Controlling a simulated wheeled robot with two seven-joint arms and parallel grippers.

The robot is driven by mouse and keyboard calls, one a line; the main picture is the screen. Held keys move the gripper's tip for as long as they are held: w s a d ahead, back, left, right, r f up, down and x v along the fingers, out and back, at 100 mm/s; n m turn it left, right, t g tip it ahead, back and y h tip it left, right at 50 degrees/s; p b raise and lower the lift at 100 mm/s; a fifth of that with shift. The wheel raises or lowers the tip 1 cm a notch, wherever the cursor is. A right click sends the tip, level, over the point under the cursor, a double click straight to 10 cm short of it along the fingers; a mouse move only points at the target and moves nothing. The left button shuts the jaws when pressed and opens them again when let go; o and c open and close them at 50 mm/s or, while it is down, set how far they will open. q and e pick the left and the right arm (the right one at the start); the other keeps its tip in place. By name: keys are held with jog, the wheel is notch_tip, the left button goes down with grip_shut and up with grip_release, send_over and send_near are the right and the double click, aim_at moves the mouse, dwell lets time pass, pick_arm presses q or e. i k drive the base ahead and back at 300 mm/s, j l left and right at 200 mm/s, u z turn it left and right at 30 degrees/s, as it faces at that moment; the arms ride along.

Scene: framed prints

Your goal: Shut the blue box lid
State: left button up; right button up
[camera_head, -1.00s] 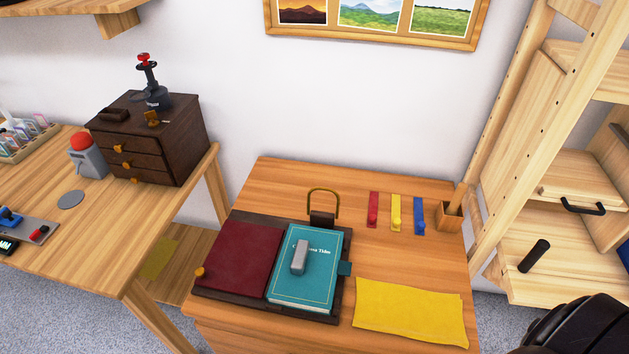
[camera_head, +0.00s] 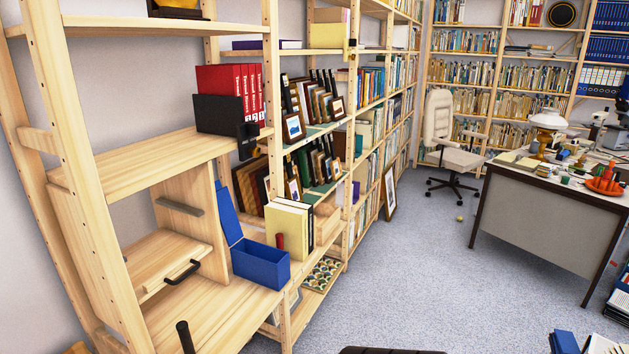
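The blue box (camera_head: 262,266) stands on a lower wooden shelf at the left of the head view. Its lid (camera_head: 228,212) is open and stands tilted up on the box's left side. Neither of my grippers is in view. A dark shape at the bottom edge is too cut off to tell what it is.
Yellow books (camera_head: 289,226) stand just behind the box. A wooden cabinet front with a black handle (camera_head: 182,272) is left of it. A black upright rod (camera_head: 185,338) is near the front. The grey carpet (camera_head: 420,270) is open up to the desk (camera_head: 550,222).

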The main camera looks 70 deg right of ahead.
aim_at(229, 220)
jog(key=z, duration=1.7)
jog(key=i+l+z, duration=0.4)
jog(key=k, duration=0.1)
